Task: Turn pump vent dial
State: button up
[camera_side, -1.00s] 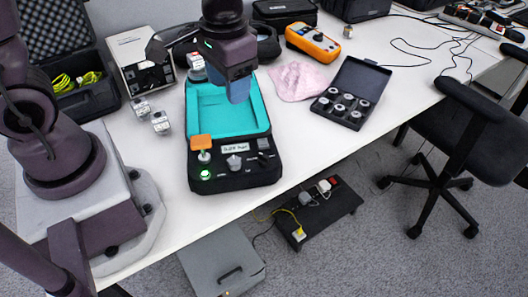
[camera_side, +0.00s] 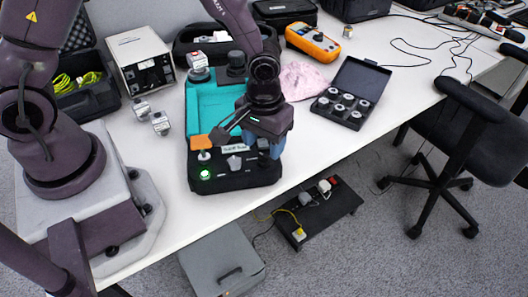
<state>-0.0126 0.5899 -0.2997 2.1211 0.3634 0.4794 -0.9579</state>
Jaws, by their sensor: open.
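The black pump unit (camera_side: 235,181) with a teal tray top (camera_side: 215,100) stands on the white table. Its front panel has an orange square piece (camera_side: 200,141), a lit green button (camera_side: 205,174), a white label (camera_side: 235,148) and a grey dial (camera_side: 234,162). A small black knob (camera_side: 262,144) on the panel's right is partly hidden by my gripper. Which control is the vent dial is not readable.
A grey-topped part (camera_side: 197,64) and a dark round knob (camera_side: 236,60) are at the pump's far end. Two small metal pieces (camera_side: 160,123) lie left of it. An open black case (camera_side: 347,95) and a pink cloth (camera_side: 303,80) lie right. The table's front edge is close.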

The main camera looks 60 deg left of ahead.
aim_at(264, 155)
jog(key=shift+f, duration=1.9)
jog(key=c, duration=0.9)
